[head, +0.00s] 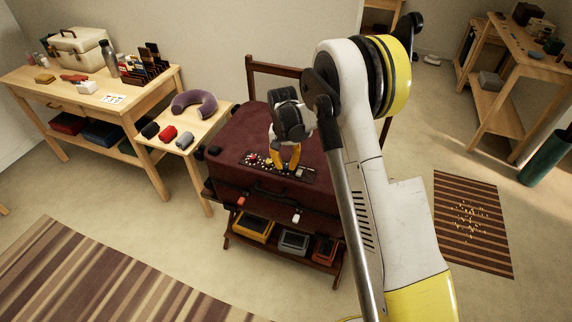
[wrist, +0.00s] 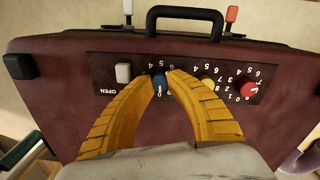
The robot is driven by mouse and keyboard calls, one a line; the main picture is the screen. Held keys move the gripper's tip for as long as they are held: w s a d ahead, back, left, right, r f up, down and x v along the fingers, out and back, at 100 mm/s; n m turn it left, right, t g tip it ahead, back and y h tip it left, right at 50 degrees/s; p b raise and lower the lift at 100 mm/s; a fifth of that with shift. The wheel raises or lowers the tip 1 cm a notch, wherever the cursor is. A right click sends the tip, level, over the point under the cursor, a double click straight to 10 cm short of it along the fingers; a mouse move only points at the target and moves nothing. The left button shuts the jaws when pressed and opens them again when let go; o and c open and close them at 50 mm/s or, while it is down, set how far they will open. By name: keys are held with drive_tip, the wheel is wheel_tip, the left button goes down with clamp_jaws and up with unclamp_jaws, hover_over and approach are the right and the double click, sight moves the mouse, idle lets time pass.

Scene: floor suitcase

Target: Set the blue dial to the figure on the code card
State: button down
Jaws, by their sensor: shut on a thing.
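The maroon suitcase (head: 235,140) lies on a wooden rack; its black dial panel (head: 307,174) shows upside down in the wrist view (wrist: 135,94). The blue dial (wrist: 159,84) is beside a white button (wrist: 123,73). Its white mark points toward the bottom of the wrist view; the figure there is hidden or unclear. My gripper (wrist: 161,76) is shut on the blue dial, a yellow finger on each side. It also shows over the panel in the head view (head: 285,166). A white card with red marks (head: 113,98), probably the code card, lies on the left table; its figure is unreadable.
A yellow dial (wrist: 207,86) and a red dial (wrist: 249,89) stand close beside my right finger. A small table (head: 215,110) with a neck pillow (head: 194,103) adjoins the suitcase.

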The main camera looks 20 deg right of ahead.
sight(284, 166)
drive_tip(key=n, duration=0.5)
drive_tip(key=shift+n, duration=0.4)
idle(0.4)
drive_tip(key=c, duration=1.5)
unclamp_jaws()
drive_tip(key=shift+a, duration=0.1)
drive_tip(key=shift+c, duration=0.2)
wheel_tip(284, 166, up, 12)
drive_tip(key=shift+a, duration=0.2)
drive_tip(key=shift+r, duration=0.1)
